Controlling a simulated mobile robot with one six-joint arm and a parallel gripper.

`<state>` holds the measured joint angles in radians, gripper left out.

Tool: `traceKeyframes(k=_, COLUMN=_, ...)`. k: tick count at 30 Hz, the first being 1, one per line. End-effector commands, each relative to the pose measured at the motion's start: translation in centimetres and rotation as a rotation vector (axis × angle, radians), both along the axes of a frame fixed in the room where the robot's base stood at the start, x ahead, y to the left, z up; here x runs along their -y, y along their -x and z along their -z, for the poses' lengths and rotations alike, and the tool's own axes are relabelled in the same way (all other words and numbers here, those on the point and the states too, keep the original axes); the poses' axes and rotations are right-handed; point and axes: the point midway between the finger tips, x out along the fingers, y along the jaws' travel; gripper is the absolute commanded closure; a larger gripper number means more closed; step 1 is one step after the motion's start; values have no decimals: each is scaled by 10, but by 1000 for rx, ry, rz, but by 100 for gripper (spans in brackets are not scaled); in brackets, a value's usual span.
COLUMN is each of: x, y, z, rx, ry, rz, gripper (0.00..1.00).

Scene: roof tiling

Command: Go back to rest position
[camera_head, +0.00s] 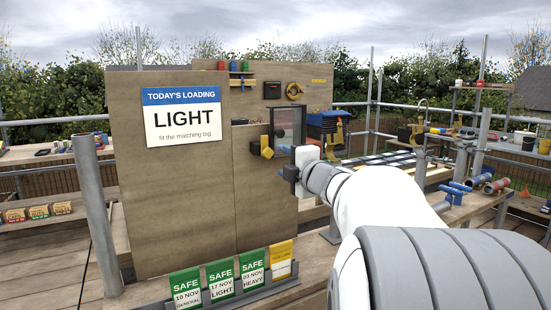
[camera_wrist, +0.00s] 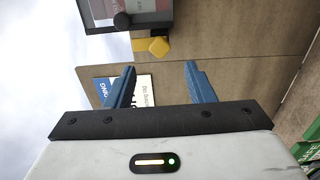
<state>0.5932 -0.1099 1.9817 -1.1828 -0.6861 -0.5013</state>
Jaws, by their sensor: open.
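My gripper (camera_wrist: 160,85) shows in the wrist view with its two blue fingers apart and nothing between them. In the head view my white and grey arm reaches from the lower right toward the board, and my gripper (camera_head: 290,172) is at its far end, partly hidden by the wrist. The wooden board (camera_head: 180,210) stands behind it. A dark-framed clear panel (camera_head: 288,125) is on the board just above my gripper, with a yellow block (camera_head: 262,147) to its left. Whether my gripper touches the panel or the board cannot be told.
A white "LIGHT" sign (camera_head: 183,117) hangs on the board. Several green and yellow tags (camera_head: 222,281) stand in a rack at the board's foot. A metal post (camera_head: 97,215) rises at left. Blue-handled clamps (camera_head: 456,190) and pipes lie on the right bench. Open sky shows above.

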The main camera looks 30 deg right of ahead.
Motion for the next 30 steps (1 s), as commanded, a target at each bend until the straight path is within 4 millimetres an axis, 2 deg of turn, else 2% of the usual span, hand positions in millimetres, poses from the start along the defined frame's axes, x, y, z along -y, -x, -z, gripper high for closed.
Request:
traceKeyframes(k=15, x=0, y=3, z=0, rx=0, ry=-1, rz=0, gripper=51)
traceKeyframes(k=19, x=-4, y=4, z=-8, rx=-11, ry=-60, rz=42, gripper=51)
traceKeyframes(k=22, x=-9, y=8, z=-18, rx=-43, ry=-193, rz=138, gripper=51)
traceKeyframes(k=25, x=-19, y=20, z=-17, rx=-113, ry=-394, rz=273, gripper=51)
traceKeyframes(k=29, x=-42, y=52, z=5, rx=-263, ry=-674, rz=459, gripper=51)
traceKeyframes(k=30, x=-51, y=65, z=14, rx=-319, ry=-752, rz=519, gripper=51)
